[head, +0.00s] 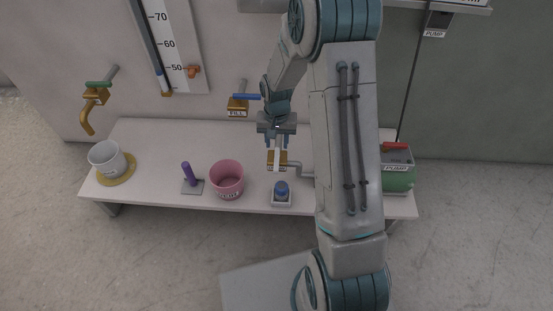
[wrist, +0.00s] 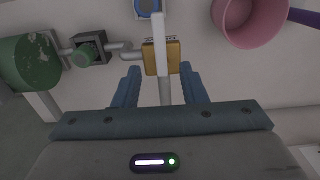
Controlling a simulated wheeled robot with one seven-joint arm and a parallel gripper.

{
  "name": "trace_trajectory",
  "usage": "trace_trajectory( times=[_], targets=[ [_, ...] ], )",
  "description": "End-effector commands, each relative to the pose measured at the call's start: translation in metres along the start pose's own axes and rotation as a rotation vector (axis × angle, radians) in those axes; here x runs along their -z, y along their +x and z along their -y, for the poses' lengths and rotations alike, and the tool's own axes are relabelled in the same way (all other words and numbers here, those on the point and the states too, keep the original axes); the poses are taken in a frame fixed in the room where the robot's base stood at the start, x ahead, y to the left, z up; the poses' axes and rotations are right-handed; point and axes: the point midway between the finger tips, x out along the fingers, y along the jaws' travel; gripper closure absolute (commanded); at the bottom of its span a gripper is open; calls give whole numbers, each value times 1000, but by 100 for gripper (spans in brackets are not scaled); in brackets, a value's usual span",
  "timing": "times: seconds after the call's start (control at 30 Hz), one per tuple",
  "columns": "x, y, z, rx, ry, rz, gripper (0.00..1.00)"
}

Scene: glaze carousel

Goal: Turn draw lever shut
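A brass valve block (head: 284,157) with a white lever (head: 277,158) sits at the back middle of the bench. I take this as the draw lever; its small label is not readable. In the wrist view the white lever (wrist: 158,28) runs lengthwise over the brass block (wrist: 174,58), roughly in line with the pipe (wrist: 165,92) below it. My gripper (head: 278,142) points down at the valve. Its fingers also show in the wrist view (wrist: 160,72), spread apart on either side of the pipe and lever line, with nothing clamped. Whether a finger touches is unclear.
A blue-capped item (head: 281,190) stands just in front of the valve, with a pink pot (head: 227,180) to its left. A green pump (head: 398,172) is at the right. A blue fill lever (head: 246,97) is on the wall. A white pot (head: 106,160) stands far left.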

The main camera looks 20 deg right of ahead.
Motion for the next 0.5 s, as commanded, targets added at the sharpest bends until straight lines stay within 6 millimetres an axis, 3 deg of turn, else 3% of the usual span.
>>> trace_trajectory(
  times=[0.03, 0.2, 0.5],
  targets=[
    [0, 17, 0, 0, 0, 2, 62],
    [0, 50, 0, 0, 0, 2, 62],
    [0, 76, 0, 1, 0, -1, 62]
  ],
)
